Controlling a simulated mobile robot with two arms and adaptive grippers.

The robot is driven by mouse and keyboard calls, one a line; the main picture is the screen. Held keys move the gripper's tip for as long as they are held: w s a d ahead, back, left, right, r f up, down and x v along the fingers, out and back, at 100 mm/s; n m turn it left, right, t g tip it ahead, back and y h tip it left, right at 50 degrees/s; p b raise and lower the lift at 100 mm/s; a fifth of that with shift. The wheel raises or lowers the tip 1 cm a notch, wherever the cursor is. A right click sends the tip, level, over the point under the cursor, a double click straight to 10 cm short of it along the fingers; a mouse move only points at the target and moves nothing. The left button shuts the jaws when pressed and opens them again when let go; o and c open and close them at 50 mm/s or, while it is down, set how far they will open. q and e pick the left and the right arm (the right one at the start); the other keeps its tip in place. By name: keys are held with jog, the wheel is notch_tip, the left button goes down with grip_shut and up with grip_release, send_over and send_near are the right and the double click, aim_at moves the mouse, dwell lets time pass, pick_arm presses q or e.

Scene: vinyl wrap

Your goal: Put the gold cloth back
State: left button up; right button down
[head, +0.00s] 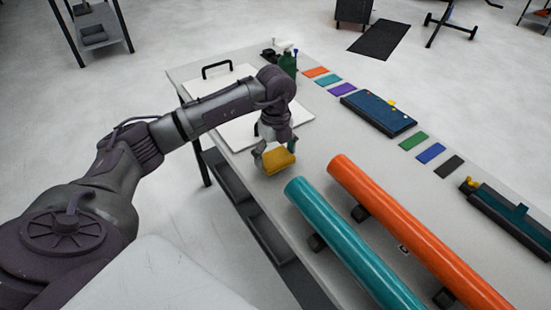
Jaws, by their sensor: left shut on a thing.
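The gold cloth (279,160) is a small folded yellow pad near the table's left edge. My left gripper (273,157) points down at it and is shut on it. Whether the cloth touches the table or hangs just above it, I cannot tell. My right gripper does not show.
The teal roll (345,240) and the orange roll (410,230) lie in front and right of the cloth. A green bottle (288,64) stands at the far end. Swatches and a blue tray (378,115) line the right side.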

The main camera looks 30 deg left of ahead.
aim_at(275, 156)
pick_arm(q)
jog(key=shift+f, duration=0.9)
jog(key=shift+f, duration=0.2)
jog(key=o, duration=0.9)
jog(key=shift+c, duration=0.2)
notch_tip(275, 156, up, 12)
jog(key=shift+r, duration=0.25)
